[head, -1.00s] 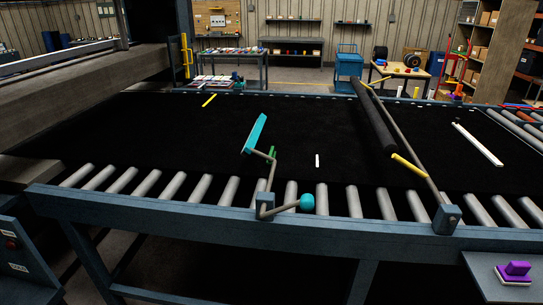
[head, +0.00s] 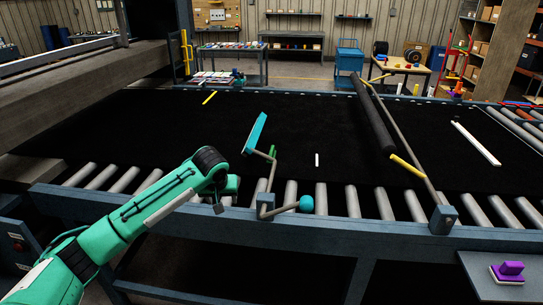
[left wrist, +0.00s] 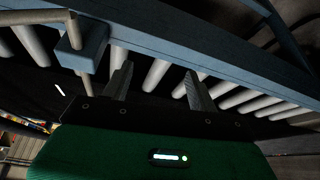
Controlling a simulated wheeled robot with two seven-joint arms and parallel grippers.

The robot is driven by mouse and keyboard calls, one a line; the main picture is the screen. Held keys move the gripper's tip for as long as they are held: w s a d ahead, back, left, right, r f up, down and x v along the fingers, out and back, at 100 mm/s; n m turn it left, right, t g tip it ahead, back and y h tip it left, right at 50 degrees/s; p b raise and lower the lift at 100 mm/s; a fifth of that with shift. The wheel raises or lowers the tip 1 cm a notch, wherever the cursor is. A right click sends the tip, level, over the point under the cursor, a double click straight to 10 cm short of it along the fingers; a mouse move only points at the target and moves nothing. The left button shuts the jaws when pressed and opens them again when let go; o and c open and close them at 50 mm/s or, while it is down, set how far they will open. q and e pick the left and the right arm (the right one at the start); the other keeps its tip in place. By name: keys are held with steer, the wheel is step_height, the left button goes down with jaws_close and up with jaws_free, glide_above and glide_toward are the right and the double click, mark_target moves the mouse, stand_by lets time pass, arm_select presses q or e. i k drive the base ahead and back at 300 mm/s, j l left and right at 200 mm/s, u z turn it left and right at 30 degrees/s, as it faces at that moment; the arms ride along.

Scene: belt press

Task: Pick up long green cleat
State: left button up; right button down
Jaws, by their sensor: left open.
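A small green piece (head: 273,150), likely the green cleat, shows on the black belt just behind the bent metal crank. It is partly hidden by the crank, so its full length cannot be told. My left gripper (head: 219,207) is above the front rollers, left of the crank and nearer to me than the green piece. In the left wrist view, its two fingers (left wrist: 158,84) are apart with nothing between them, over the rollers and the blue frame rail. The green piece is not clear in that view. My right gripper is not in view.
A dark roller bar (head: 375,115) with a yellow end (head: 407,165) lies to the right. White strips (head: 476,143) and a yellow strip (head: 209,97) lie on the belt.

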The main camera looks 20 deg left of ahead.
mark_target(272, 154)
steer(key=i, duration=1.5)
